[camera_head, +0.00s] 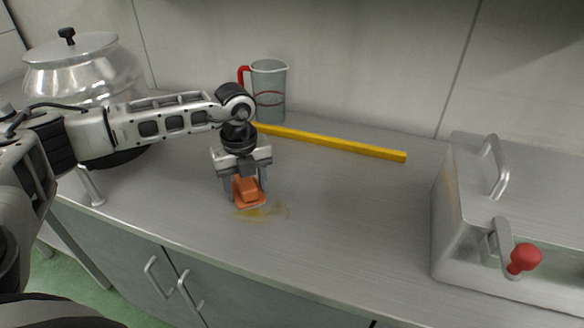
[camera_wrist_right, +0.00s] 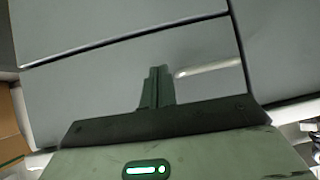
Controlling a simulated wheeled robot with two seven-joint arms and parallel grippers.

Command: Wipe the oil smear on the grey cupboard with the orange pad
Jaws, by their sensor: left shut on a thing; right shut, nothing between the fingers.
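My left gripper (camera_head: 245,188) is shut on the orange pad (camera_head: 249,201), its fingers pointing down at the cupboard top. The pad sits at the upper left edge of the yellow-brown oil smear (camera_head: 272,212), covering part of that area. The smear shows below and right of the pad. I cannot tell whether the pad presses on the surface. The grey cupboard (camera_head: 335,220) has a brushed top and grey-green doors. My right gripper (camera_wrist_right: 157,87) shows in the right wrist view, shut and empty, in front of grey panels.
A yellow bar (camera_head: 335,142) lies behind the smear, near a clear jug (camera_head: 269,85) with a red handle. A steel pot (camera_head: 85,70) stands back left. A metal box (camera_head: 520,205) with a red-knobbed lever (camera_head: 524,258) stands right. The top between smear and box is clear.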

